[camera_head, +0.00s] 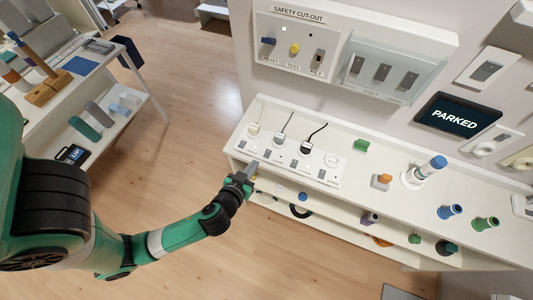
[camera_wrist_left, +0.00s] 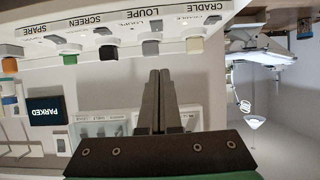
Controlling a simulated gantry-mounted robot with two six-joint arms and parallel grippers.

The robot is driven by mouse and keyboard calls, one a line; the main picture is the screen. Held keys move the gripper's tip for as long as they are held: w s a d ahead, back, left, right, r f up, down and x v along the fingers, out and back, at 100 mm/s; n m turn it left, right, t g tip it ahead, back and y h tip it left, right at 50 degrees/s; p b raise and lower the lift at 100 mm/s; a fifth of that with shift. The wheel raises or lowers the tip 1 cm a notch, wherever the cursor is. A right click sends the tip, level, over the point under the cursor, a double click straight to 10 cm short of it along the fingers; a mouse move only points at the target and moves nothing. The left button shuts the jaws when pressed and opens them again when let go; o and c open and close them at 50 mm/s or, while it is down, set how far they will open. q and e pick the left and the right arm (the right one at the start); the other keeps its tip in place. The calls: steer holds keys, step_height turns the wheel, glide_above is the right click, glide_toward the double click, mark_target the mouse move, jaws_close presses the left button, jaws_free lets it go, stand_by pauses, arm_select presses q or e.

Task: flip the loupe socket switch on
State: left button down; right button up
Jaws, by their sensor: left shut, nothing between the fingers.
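The white socket strip (camera_head: 290,160) lies on the shelf along the wall. In the left wrist view its labelled strip (camera_wrist_left: 130,28) is upside down, reading CRADLE, LOUPE, SCREEN and SPARE. A grey plug (camera_head: 280,138) stands in the second socket from the left; in the left wrist view a grey plug (camera_wrist_left: 150,47) is below the LOUPE label. The small grey loupe switch (camera_head: 268,152) is in front of that plug; its position is too small to read. My left gripper (camera_head: 249,170) is shut and empty, at the strip's front left edge. Its fingers (camera_wrist_left: 160,75) also show in the wrist view.
White (camera_head: 254,130) and black (camera_head: 306,147) plugs flank the grey one, their cables running back. The safety cut-out panel (camera_head: 300,40) is on the wall above. Open floor lies left.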

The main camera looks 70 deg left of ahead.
arm_select(q)
steer(key=b+x, duration=0.3)
steer(key=x, duration=0.1)
glide_above(266, 156)
steer(key=f, duration=0.3)
steer(key=shift+s+d, duration=0.35)
steer(key=shift+s, duration=0.05)
steer(key=f, duration=0.1)
steer(key=f+b, duration=0.1)
steer(key=f, duration=0.1)
steer(key=shift+w+a+f, duration=0.2)
steer(key=shift+w+a, duration=0.05)
steer(key=shift+w, duration=0.1)
arm_select(e)
step_height(266, 156, down, 4)
steer(key=shift+w+f, duration=0.1)
steer(key=shift+f, duration=0.15)
steer(key=shift+r, duration=0.1)
